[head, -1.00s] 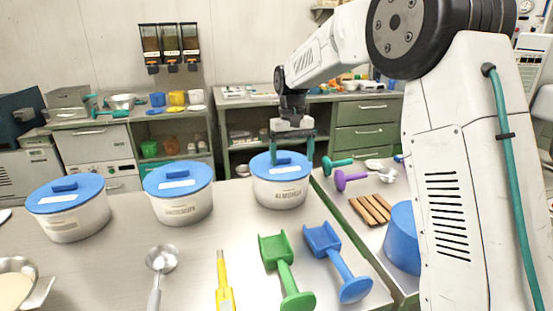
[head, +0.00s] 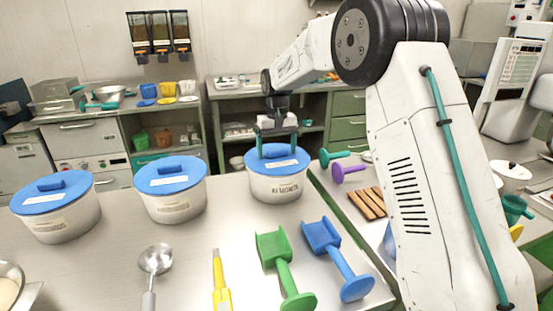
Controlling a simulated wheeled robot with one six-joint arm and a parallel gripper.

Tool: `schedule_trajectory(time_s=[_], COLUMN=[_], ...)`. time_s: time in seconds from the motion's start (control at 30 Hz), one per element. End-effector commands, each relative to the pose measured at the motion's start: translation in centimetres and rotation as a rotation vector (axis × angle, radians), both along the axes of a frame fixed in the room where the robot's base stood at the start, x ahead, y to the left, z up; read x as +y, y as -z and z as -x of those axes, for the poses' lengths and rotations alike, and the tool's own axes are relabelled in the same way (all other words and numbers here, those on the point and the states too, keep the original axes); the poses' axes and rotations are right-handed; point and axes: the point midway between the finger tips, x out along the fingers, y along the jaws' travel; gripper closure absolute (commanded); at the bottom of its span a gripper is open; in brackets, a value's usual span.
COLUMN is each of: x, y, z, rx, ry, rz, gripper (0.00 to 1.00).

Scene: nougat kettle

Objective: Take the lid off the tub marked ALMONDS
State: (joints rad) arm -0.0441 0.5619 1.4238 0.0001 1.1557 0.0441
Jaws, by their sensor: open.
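Three white tubs with blue lids stand in a row on the steel table. The right tub (head: 276,187) has dark lettering on its front, too small to read for certain. Its blue lid (head: 264,166) is on, with a raised handle in the middle. My gripper (head: 278,155) is open over this lid, its teal fingers pointing down on the left and right of the handle. I cannot tell whether they touch the lid. The middle tub (head: 171,203) and the left tub (head: 58,222) are also lidded; their labels are unreadable.
A green scoop (head: 277,263), a blue scoop (head: 337,258), a yellow-handled tool (head: 221,285) and a metal ladle (head: 155,260) lie in front of the tubs. Wooden sticks (head: 367,204) lie on the lower surface at right. The table between the tubs is clear.

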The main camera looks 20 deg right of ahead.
Motion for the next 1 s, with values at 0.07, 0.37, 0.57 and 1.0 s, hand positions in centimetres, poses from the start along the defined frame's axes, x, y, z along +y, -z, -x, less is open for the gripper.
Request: schedule_trajectory(time_s=[0.07,0.37,0.57,1.0], x=[0.0,0.0,0.0,0.0], y=[0.0,0.0,-0.1,-2.8], z=[0.0,0.0,0.0,0.0], rx=[0.000,0.000,0.000,-0.002], ry=[0.000,0.000,0.000,0.000], rz=[0.000,0.000,0.000,0.000], gripper=[0.11,0.60,0.60,0.60])
